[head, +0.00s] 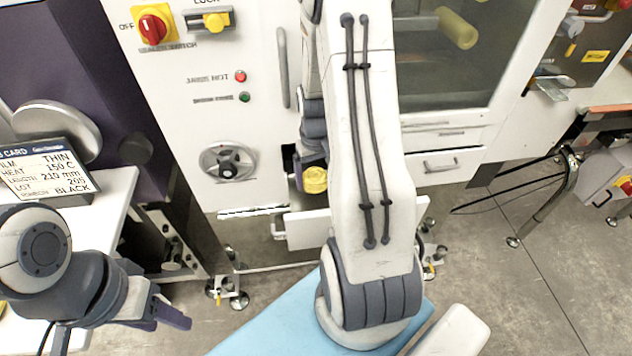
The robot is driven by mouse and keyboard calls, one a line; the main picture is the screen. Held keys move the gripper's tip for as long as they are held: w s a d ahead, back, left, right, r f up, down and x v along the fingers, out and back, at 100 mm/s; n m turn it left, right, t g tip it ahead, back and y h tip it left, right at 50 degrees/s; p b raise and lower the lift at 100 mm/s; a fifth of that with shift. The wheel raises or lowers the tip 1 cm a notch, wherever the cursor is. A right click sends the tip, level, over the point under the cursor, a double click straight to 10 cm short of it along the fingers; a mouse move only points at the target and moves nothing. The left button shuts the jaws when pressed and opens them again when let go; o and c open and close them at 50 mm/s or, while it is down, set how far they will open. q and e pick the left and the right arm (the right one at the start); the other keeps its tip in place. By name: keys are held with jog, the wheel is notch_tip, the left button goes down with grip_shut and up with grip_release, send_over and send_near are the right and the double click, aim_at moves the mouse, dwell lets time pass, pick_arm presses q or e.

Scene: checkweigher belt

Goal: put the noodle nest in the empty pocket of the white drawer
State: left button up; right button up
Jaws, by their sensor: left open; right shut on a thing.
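The noodle nest (315,181) is a small yellow round piece near the middle of the head view. My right gripper (311,172) is shut on it and holds it in front of the machine, above the white drawer (306,229) in the picture. The drawer appears pulled out below the machine panel. My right arm covers part of the drawer, and its pockets cannot be made out. My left gripper (168,317) is open and empty at the lower left, well away from the drawer.
The white machine panel (190,110) carries a red rotary switch (153,27), a dial (228,161) and a vertical handle (284,66). A job card (46,170) stands on a white table at left. A light blue surface (270,320) lies at the bottom; grey floor shows at right.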

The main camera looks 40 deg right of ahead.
aim_at(316, 193)
jog(key=shift+f, duration=1.3)
jog(key=shift+f, duration=0.1)
jog(key=shift+f, duration=0.15)
jog(key=o, duration=1.1)
notch_tip(316, 193, up, 13)
jog(key=shift+f+p, duration=0.2)
jog(key=shift+p, duration=0.15)
jog(key=shift+s, duration=0.1)
